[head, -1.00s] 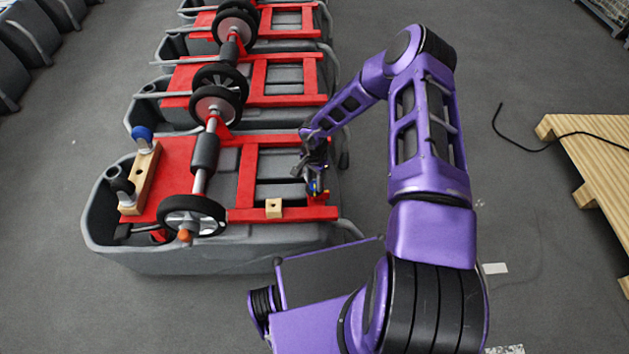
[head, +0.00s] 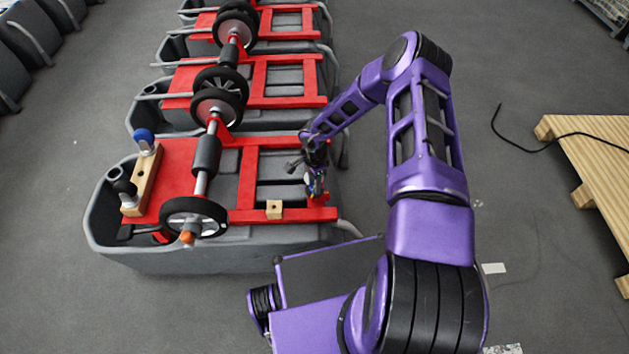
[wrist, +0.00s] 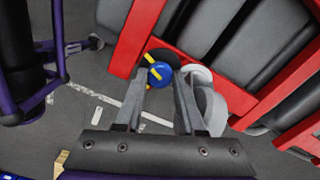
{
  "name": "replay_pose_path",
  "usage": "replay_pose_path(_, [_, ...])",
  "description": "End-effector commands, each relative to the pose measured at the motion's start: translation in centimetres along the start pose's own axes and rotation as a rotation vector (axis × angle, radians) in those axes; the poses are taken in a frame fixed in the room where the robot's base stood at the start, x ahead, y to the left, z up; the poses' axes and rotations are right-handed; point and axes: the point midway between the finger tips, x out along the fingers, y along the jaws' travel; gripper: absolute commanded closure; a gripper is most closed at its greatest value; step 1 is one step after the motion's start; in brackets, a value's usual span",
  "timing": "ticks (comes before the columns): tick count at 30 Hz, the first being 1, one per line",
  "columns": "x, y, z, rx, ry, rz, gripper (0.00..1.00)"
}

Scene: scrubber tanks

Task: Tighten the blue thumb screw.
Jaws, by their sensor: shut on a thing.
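The blue thumb screw (wrist: 160,73) shows in the wrist view as a round blue head with a yellow bar mark. It sits between the two grey fingertips of my gripper (wrist: 161,79), which is shut on it. A small orange-yellow part shows just below the head. In the head view my gripper (head: 316,184) is at the right edge of the nearest tank's red frame (head: 246,184). There the screw is small and mostly hidden by the fingers. I cannot tell how deep it is seated.
A wooden block (head: 274,209) stands on the red frame left of my gripper. A wooden strip (head: 147,178) with a blue knob (head: 143,136) and a black knob (head: 124,188) is at the tank's left. A wooden pallet (head: 592,160) and a black cable lie right; grey floor between is open.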

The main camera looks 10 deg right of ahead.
Motion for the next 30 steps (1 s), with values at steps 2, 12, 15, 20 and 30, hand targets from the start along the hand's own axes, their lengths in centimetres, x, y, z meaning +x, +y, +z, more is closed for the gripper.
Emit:
replay_pose_path(2, [-0.19,-0.01,0.06,0.074,-0.001,0.0,1.0])
replay_pose_path(12, [-0.12,-0.01,0.08,0.397,-0.001,0.0,1.0])
replay_pose_path(15, [-0.13,-0.03,0.08,0.492,-0.001,0.0,1.0])
replay_pose_path(20, [-0.14,-0.07,0.09,0.644,-0.002,-0.001,1.0])
replay_pose_path(30, [-0.17,-0.09,0.08,0.966,-0.001,-0.001,1.0])
